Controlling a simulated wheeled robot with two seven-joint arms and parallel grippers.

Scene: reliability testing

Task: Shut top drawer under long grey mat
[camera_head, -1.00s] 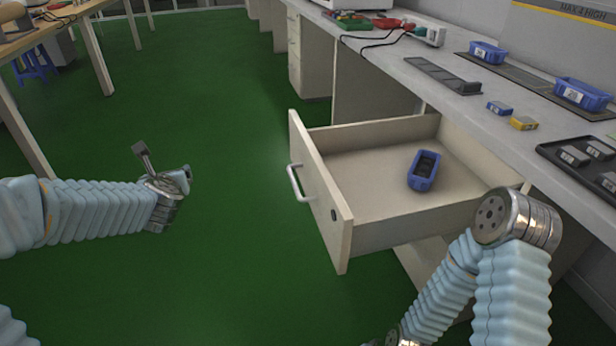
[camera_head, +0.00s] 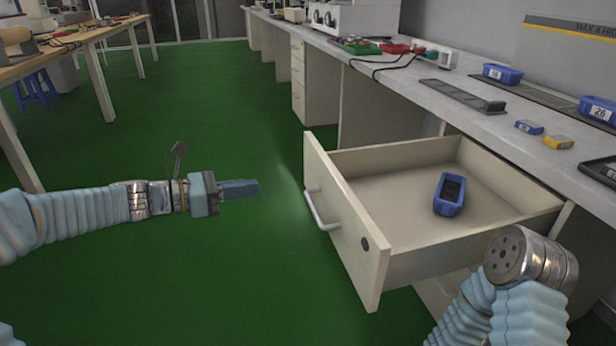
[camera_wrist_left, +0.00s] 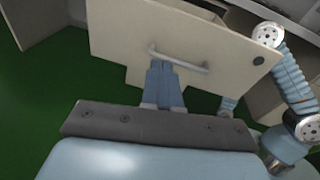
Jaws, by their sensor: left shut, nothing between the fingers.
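The top drawer (camera_head: 345,228) stands pulled far out from under the bench, with its cream front facing left. A pale bar handle (camera_head: 321,210) is on that front. A blue bin (camera_head: 450,194) lies inside the drawer. The long grey mat (camera_head: 462,95) lies on the bench top above. My left gripper (camera_head: 256,188) is shut and empty, pointing right toward the drawer front, with a gap to the handle. In the left wrist view the shut fingers (camera_wrist_left: 164,70) point at the drawer front, just below the handle (camera_wrist_left: 180,60) in the picture. My right gripper is out of view.
My right arm is at the lower right, in front of the drawer's near side. Small blue bins (camera_head: 502,74), a blue box (camera_head: 529,127) and a yellow box (camera_head: 558,142) are on the bench. The green floor (camera_head: 220,110) left of the drawer is clear.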

